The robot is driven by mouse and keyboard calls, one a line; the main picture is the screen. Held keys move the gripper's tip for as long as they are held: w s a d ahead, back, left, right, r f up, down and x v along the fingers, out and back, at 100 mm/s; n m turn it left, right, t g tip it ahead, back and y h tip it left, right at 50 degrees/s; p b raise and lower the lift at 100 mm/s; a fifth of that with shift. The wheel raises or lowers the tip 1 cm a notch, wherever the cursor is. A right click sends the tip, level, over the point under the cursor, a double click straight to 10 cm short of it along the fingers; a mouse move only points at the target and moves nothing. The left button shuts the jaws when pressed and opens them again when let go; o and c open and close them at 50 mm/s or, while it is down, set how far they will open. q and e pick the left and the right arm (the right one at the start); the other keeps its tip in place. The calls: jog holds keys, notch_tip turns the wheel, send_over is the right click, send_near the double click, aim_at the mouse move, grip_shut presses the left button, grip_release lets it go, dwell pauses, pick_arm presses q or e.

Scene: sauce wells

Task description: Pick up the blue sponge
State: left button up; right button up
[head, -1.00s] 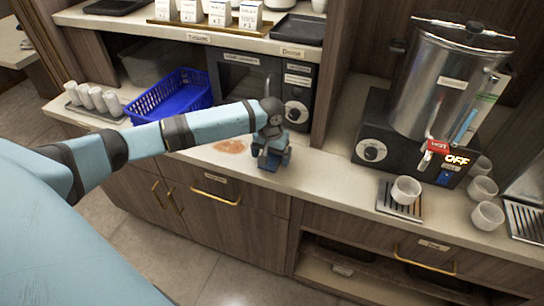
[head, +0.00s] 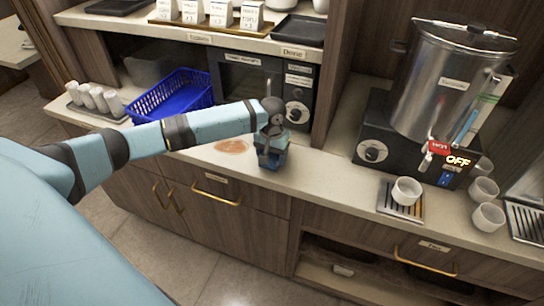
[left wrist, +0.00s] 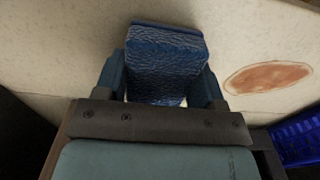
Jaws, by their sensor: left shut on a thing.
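The blue sponge (left wrist: 165,65) sits between the two fingers of my left gripper (left wrist: 163,88) in the left wrist view. The left gripper is shut on it, with a finger against each side. In the head view my left gripper (head: 270,150) is over the counter near its front edge, with the sponge (head: 268,162) mostly hidden by the fingers. I cannot tell whether the sponge still touches the counter. My right gripper is not in view.
A reddish-brown stain (head: 231,146) lies on the counter (head: 330,180) left of the gripper. A blue basket (head: 172,95) stands further left. A microwave (head: 250,80) is behind. A steel water boiler (head: 450,80) and white cups (head: 407,190) are at right.

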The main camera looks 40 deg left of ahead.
pick_arm(q)
notch_tip(320, 180, up, 19)
jog(key=shift+r, duration=0.1)
jog(key=o, duration=0.3)
jog(key=shift+c, duration=1.2)
